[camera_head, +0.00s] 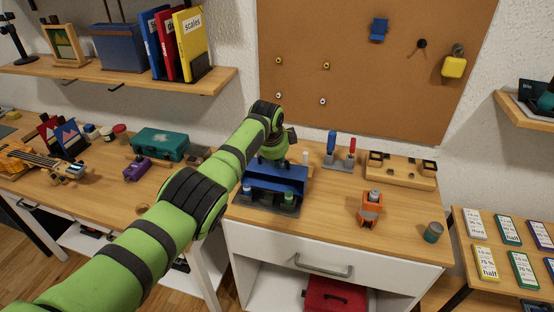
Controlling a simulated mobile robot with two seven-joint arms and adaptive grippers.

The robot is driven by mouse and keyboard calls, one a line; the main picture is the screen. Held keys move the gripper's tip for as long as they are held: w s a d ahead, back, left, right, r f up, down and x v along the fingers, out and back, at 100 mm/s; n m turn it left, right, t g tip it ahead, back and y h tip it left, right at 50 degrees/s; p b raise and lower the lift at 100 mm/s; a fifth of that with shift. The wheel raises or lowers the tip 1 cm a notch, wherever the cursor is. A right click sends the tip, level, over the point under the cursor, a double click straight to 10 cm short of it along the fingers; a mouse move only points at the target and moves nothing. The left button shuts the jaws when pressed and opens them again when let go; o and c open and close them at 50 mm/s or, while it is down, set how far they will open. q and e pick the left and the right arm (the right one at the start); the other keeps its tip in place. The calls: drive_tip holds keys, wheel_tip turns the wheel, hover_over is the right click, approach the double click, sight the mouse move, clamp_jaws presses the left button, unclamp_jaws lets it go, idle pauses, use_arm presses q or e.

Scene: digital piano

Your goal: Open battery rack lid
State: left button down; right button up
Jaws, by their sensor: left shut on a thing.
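The battery rack (266,202) stands near the left end of the wooden-topped cabinet. It has a dark base with batteries showing at its front corners. Its blue lid (276,178) appears raised above the base, tilted up at the back. My left arm comes in from the lower left and bends down behind the rack. My left gripper (278,153) is at the lid's upper back edge, shut on it. Its fingertips are mostly hidden by the lid and my wrist. My right gripper is not in view.
Right of the rack are blue and red tools in a stand (339,152), a wooden holder (400,170), an orange device (370,208) and a small jar (433,232). A teal case (160,144) lies on the left table.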

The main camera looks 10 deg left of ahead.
use_arm(q)
drive_tip(key=shift+w+r, duration=0.25)
drive_tip(key=shift+w, duration=0.3)
drive_tip(key=c, duration=1.2)
unclamp_jaws()
drive_tip(key=shift+o, duration=0.2)
drive_tip(key=shift+s, duration=0.2)
drive_tip(key=v, duration=1.2)
